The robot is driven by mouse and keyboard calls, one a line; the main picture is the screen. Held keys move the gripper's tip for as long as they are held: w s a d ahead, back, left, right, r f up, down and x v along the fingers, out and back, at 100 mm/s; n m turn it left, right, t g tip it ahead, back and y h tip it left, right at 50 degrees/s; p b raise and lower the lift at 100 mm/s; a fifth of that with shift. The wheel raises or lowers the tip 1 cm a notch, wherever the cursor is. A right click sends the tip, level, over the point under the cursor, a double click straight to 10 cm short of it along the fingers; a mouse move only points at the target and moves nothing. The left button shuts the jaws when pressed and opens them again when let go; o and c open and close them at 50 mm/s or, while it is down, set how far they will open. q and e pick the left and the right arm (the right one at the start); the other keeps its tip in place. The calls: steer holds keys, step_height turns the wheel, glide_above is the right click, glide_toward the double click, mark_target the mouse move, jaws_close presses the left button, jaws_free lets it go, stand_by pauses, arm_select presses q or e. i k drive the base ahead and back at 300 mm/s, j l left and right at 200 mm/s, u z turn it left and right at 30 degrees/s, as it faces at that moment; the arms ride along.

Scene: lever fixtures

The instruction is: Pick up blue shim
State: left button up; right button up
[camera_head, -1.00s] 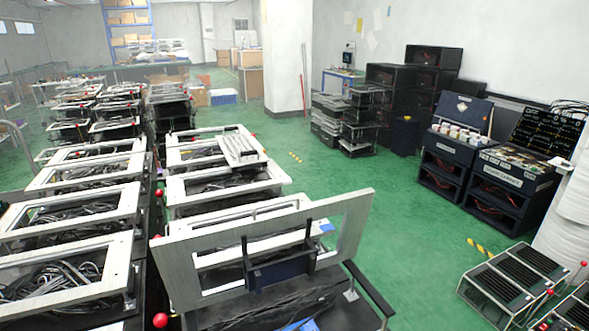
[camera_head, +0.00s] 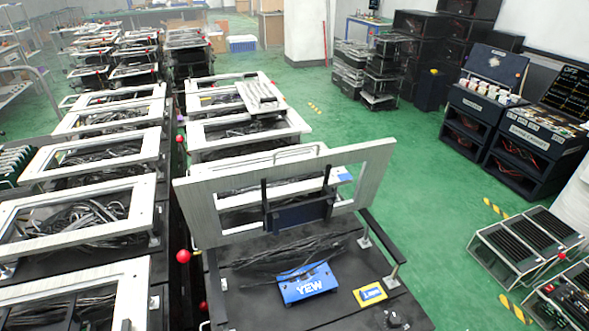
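A blue block lettered "YEW" (camera_head: 308,286) lies on the black top of the nearest fixture (camera_head: 240,290), at the lower middle of the head view. It is the most clearly blue piece on that fixture, but I cannot tell for sure that it is the blue shim. Black cables lie against its far side. A smaller blue patch (camera_head: 345,177) shows behind the raised frame. Neither of my grippers is in view.
A raised pale frame (camera_head: 205,215) stands behind the blue block, with a dark bracket across its opening. A yellow-and-blue label (camera_head: 370,293) lies to the block's right. A black rail (camera_head: 384,237) edges the fixture. Green floor (camera_head: 440,225) is open on the right.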

mark_target(367, 294)
steer(key=k+l, duration=0.1)
steer(key=l, duration=0.35)
steer(key=k+l, duration=0.1)
steer(key=l, duration=0.4)
steer(key=i+l+u, duration=0.15)
steer(key=l+u, duration=0.15)
steer(key=l, duration=0.95)
steer(key=l+u, duration=0.3)
steer(key=l, duration=0.95)
steer(key=i+l+u, duration=0.2)
steer(key=i+l, duration=0.15)
steer(key=l, duration=0.3)
steer(key=i+l+u, duration=0.1)
steer(key=l, duration=0.25)
steer(key=i+l+u, duration=0.15)
steer(key=l, duration=0.2)
steer(key=i+l+u, duration=0.2)
steer(key=i+l, duration=0.25)
steer(key=i, duration=0.25)
steer(key=i+l+u, duration=0.25)
steer(key=i+l, duration=0.3)
steer(key=i+l+u, duration=0.1)
steer(key=i+l, duration=0.45)
steer(key=i, duration=0.2)
steer(key=i+l+u, duration=0.1)
steer(key=i+l, duration=0.45)
steer(key=i, duration=0.15)
